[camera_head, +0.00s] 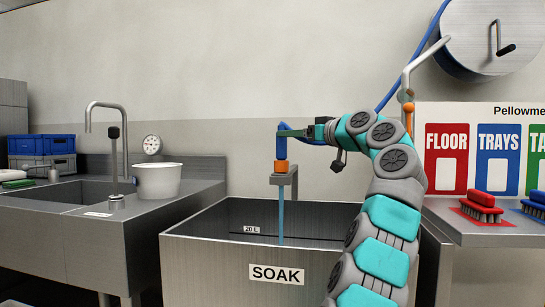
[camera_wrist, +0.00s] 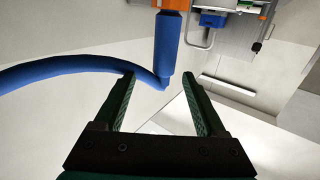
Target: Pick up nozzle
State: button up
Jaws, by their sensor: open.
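The nozzle (camera_head: 281,145) has a blue grip and an orange collar. It hangs upright at a grey bracket (camera_head: 285,180) over the soak tub, and a thin blue stream drops below it. In the wrist view the nozzle's blue grip (camera_wrist: 168,48) lies just beyond the fingertips, closer to the right one. My gripper (camera_head: 287,133) reaches in from the right at the height of the blue grip. In the wrist view my gripper (camera_wrist: 159,76) is open, with nothing clasped between its fingers. I cannot tell whether a finger touches the nozzle.
The blue hose (camera_wrist: 60,68) bends away left in the wrist view; it rises to a wall reel (camera_head: 490,38). The steel SOAK tub (camera_head: 220,265) stands below. A sink with a tap (camera_head: 122,125) and white bucket (camera_head: 158,181) is left. Brushes (camera_head: 482,205) lie right.

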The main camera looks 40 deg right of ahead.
jog(key=w+a+p, duration=0.1)
jog(key=w, duration=0.6)
jog(key=shift+w+f, duration=0.3)
jog(key=shift+w, duration=0.1)
jog(key=shift+a, duration=0.1)
grip_shut()
